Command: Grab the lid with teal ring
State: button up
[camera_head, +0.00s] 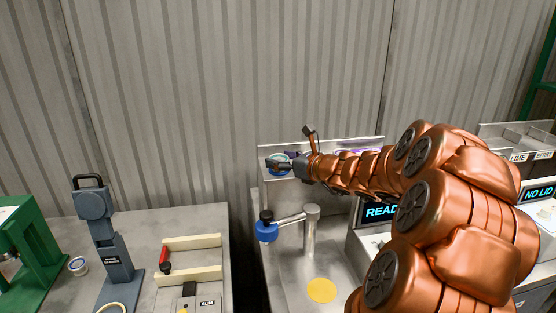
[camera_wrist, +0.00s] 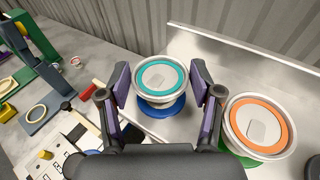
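The lid with the teal ring (camera_wrist: 161,78) is a round silver lid with a grey tab, on a blue round base (camera_wrist: 162,107) in the wrist view. In the head view its edge shows at the tip of my arm (camera_head: 276,158). My gripper (camera_wrist: 161,84) is open, with one purple-padded finger on each side of the lid. The fingers are very close to the rim; I cannot tell whether they touch it. In the head view my gripper (camera_head: 287,164) is at the left end of the metal shelf, and the arm hides much of that shelf.
A lid with an orange ring (camera_wrist: 259,125) on a green base is close to the right finger. A metal back wall (camera_wrist: 235,50) rises behind the lids. In the head view a post with a blue-tipped arm (camera_head: 290,222) stands below my gripper.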

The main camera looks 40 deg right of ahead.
jog(key=c, duration=0.3)
jog(key=shift+r, duration=0.1)
